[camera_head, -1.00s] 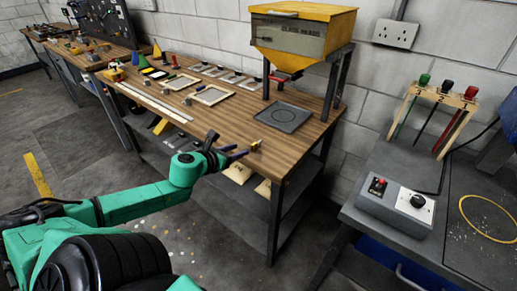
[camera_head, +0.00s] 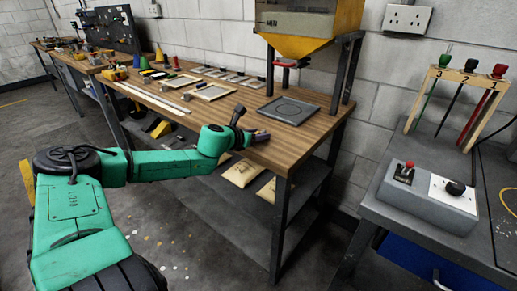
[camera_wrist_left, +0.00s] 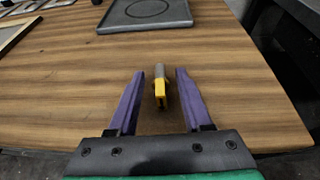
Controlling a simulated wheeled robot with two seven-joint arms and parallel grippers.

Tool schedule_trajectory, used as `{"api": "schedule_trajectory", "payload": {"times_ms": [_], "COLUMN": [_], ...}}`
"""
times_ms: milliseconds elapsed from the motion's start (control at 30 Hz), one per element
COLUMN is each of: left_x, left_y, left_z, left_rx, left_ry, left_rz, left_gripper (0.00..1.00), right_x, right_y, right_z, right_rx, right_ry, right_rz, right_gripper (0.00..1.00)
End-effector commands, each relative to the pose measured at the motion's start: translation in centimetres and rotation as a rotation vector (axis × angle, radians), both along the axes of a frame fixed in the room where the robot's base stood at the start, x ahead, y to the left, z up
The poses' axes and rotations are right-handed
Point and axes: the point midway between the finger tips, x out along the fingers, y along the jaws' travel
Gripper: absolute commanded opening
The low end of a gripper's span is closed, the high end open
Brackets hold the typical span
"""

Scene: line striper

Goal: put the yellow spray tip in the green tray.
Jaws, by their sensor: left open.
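The yellow spray tip (camera_wrist_left: 160,92), with a grey end, lies on the wooden bench top in the left wrist view. My left gripper (camera_wrist_left: 160,72) is open, with its two purple fingers on either side of the spray tip and a gap showing on both sides. In the head view my left gripper (camera_head: 262,137) is at the bench's front edge, and I cannot make out the spray tip there. I cannot pick out a green tray for sure in either view. My right gripper is out of view.
A dark square plate with a ring (camera_head: 287,110) lies behind the gripper, below a yellow hopper (camera_head: 305,44). Pale frames (camera_head: 212,90) and small items sit further left. A control box (camera_head: 428,194) stands on the right-hand bench. The bench around the spray tip is clear.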

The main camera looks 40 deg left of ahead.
Motion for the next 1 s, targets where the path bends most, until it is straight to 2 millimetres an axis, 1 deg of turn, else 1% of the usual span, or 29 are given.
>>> {"api": "schedule_trajectory", "payload": {"times_ms": [33,200,233,267,300,333,367,667,767,867,967,1000], "left_x": [0.1,0.1,0.1,0.1,0.1,0.1,0.1,0.1,0.1,0.1,0.1,0.1], "left_y": [0.0,0.0,0.0,0.0,0.0,0.0,0.0,0.0,-0.1,-0.1,-0.1,0.0], "left_z": [-0.1,0.2,0.2,0.2,0.2,0.2,0.2,0.1,0.5,1.6,3.7,4.9], "left_rx": [0.000,-0.002,-0.002,-0.002,-0.002,-0.002,-0.002,-0.002,-0.001,-0.001,0.000,0.001], "left_ry": [0.000,0.000,0.000,0.000,0.000,0.000,0.000,0.000,0.000,-0.001,-0.002,-0.004], "left_rz": [0.000,0.000,0.000,0.000,0.000,0.000,0.000,0.000,-0.001,-0.001,-0.001,-0.001], "left_gripper": [0.49,0.49,0.46,0.34,0.19,0.07,0.00,0.00,0.00,0.00,0.00,0.00], "right_x": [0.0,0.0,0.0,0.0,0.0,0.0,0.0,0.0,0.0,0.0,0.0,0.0], "right_y": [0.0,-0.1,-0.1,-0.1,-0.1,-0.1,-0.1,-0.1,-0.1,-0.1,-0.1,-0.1], "right_z": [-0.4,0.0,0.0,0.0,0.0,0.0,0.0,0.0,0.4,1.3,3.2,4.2], "right_rx": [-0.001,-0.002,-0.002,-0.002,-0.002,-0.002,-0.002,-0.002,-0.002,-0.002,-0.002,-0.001], "right_ry": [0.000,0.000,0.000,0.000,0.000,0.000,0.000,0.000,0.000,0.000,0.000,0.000], "right_rz": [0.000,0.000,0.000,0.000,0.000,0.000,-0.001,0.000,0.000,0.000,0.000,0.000], "right_gripper": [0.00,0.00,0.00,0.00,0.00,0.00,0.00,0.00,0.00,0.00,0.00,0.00]}}
